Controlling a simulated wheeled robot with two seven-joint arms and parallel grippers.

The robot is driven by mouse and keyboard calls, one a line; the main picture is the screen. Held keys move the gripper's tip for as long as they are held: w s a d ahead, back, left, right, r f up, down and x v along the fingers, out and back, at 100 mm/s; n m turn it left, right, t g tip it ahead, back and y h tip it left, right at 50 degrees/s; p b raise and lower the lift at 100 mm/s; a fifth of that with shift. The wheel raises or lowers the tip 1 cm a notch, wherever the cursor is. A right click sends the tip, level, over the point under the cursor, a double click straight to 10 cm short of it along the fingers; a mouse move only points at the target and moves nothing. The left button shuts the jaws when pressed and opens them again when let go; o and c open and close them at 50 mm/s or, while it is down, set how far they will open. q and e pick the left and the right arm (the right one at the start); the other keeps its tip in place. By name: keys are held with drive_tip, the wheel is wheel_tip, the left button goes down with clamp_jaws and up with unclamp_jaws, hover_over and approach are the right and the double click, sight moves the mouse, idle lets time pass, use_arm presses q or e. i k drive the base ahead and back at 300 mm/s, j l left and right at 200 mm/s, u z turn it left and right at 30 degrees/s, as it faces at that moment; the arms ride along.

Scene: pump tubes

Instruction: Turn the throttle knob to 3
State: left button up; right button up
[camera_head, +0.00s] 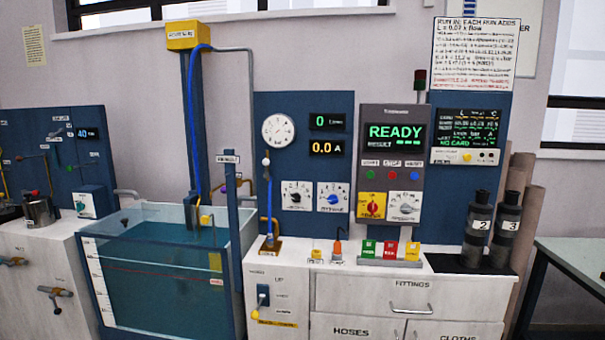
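Two white dial plates sit side by side on the blue panel below the displays. The right plate carries a blue knob (333,199) with a scale around it and a small blurred label below, which may be the throttle. Another pale knob (405,207) is on the grey control box, beside a red knob on a yellow plate (372,206). The labels and pointer settings are too small to read surely. Neither of my grippers is in view.
A water tank (165,262) stands left of the panel. The white cabinet (352,294) in front holds small coloured blocks (390,249) and two dark bottles (506,228) at right. The grey box display (396,135) reads READY. Displays show 0 (327,122) and 0.0 A (327,147).

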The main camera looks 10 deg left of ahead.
sight(296, 198)
drive_tip(key=i+j, duration=0.1)
drive_tip(key=i, duration=1)
